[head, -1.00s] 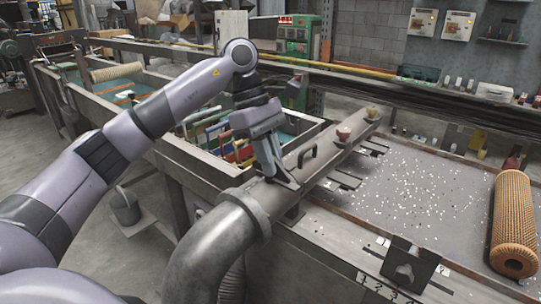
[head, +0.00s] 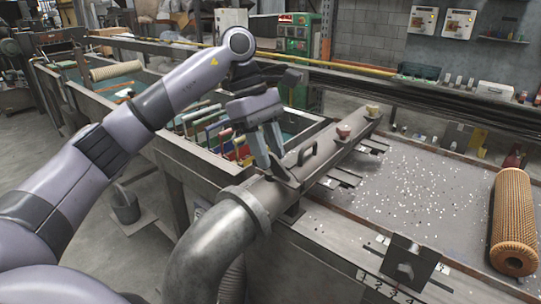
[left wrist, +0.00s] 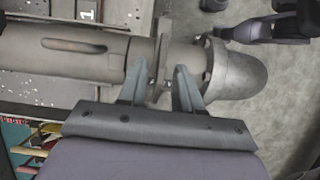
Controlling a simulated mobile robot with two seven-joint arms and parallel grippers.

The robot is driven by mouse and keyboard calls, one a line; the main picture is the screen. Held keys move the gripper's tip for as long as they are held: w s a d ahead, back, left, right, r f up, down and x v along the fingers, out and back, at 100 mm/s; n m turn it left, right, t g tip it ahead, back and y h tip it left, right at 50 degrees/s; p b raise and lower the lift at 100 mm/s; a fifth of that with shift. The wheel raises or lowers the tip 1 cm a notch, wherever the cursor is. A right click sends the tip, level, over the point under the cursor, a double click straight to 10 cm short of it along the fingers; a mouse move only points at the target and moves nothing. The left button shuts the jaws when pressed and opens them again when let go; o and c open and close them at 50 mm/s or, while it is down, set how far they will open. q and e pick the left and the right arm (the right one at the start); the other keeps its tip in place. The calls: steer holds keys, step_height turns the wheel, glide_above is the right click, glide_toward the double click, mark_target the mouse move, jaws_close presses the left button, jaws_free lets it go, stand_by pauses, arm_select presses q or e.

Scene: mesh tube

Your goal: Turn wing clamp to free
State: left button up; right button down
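A dark, flat wing-like piece (head: 283,176), seemingly the wing clamp, sits on the grey pipe (head: 225,240) where its bend meets the straight tube (head: 312,157). In the left wrist view a thin upright plate (left wrist: 161,45) stands across the pipe at this joint. My left gripper (head: 275,162) is over the joint, its two fingers apart and pointing down. In the left wrist view the fingertips of the left gripper (left wrist: 160,70) lie on either side of the joint; I cannot tell whether they touch it.
An orange mesh tube (head: 513,222) lies on the speckled bench at right.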

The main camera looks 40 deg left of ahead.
arm_select(q)
steer(key=v, duration=0.5)
steer(key=shift+a+r, duration=0.15)
steer(key=shift+r, duration=0.2)
